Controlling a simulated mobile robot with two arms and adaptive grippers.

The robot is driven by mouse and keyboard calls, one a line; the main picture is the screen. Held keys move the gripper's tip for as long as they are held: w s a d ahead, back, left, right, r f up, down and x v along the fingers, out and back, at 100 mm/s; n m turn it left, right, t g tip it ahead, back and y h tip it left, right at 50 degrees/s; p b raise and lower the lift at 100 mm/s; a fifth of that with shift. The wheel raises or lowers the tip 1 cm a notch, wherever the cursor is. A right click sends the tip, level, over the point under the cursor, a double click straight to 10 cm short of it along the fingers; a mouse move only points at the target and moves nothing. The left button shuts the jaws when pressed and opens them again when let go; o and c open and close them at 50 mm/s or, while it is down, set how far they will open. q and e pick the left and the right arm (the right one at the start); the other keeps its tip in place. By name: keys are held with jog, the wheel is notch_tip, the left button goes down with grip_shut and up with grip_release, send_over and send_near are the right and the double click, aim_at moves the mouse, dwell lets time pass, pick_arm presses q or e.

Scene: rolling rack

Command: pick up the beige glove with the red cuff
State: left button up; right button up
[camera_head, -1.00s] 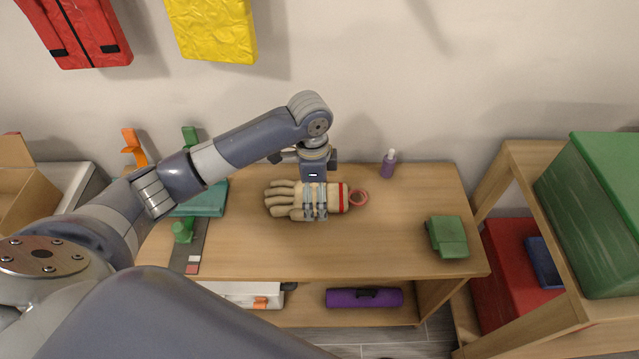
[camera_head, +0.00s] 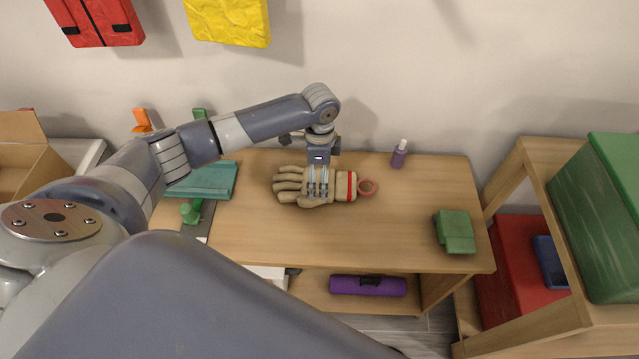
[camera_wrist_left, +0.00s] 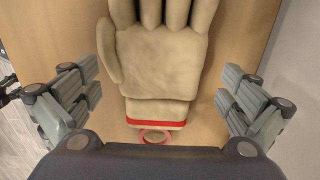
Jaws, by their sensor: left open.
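The beige glove (camera_head: 345,181) with the red cuff lies flat on the wooden table, its fingers pointing left and a pink ring (camera_head: 368,187) at its cuff end. My left gripper (camera_head: 318,198) is over the palm of the glove, pointing down. In the left wrist view, the glove (camera_wrist_left: 160,65) lies between the two spread fingers of my left gripper (camera_wrist_left: 160,95), with a gap on each side. The gripper is open and not closed on it. My right gripper is not in view.
On the table (camera_head: 400,225) stand a purple bottle (camera_head: 399,156) and a green box (camera_head: 455,232). A teal folder (camera_head: 205,182) lies at the left. A rack with a green bin (camera_head: 605,215) stands at the right. The table right of the glove is mostly clear.

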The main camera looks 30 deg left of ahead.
pick_arm(q)
jog(key=shift+f, duration=0.9)
jog(key=c, duration=1)
jog(key=shift+r, duration=0.15)
